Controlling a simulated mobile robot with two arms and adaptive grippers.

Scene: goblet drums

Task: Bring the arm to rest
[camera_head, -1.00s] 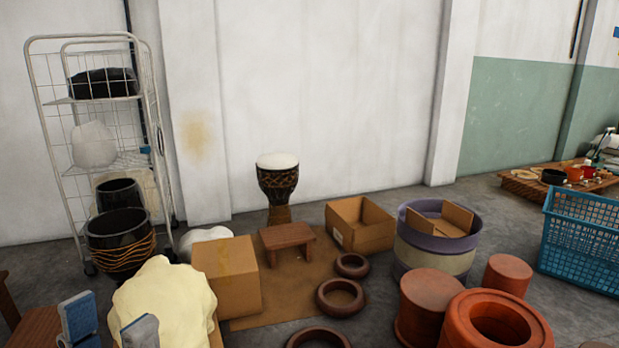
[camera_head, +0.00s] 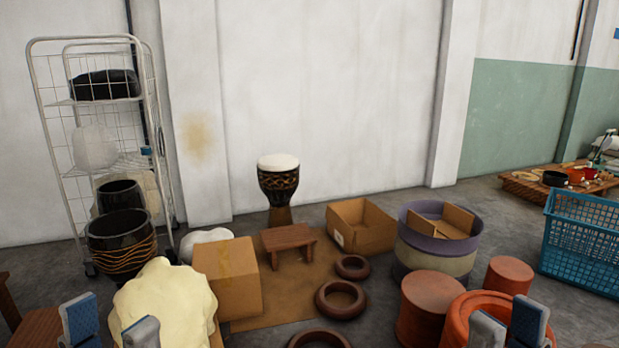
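My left gripper (camera_head: 110,328) shows at the lower left of the head view. Its two grey-blue fingertips stand well apart, with nothing visible between them, in front of a pale yellow draped heap (camera_head: 165,303). My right gripper (camera_head: 507,330) shows at the lower right, in front of the orange ring-shaped drum (camera_head: 462,312). Its two fingertips are also apart, with nothing visible between them. The rest of both arms is out of view. A goblet drum (camera_head: 278,185) with a white head stands upright by the wall, well away from both grippers.
A closed cardboard box (camera_head: 228,277), a small wooden stool (camera_head: 288,244), an open box (camera_head: 360,227) and dark rings (camera_head: 341,299) stand mid-floor. A purple-rimmed tub (camera_head: 436,258), red-brown cylinders (camera_head: 428,308) and a blue crate (camera_head: 582,242) stand right. A wire rack (camera_head: 158,185) stands left.

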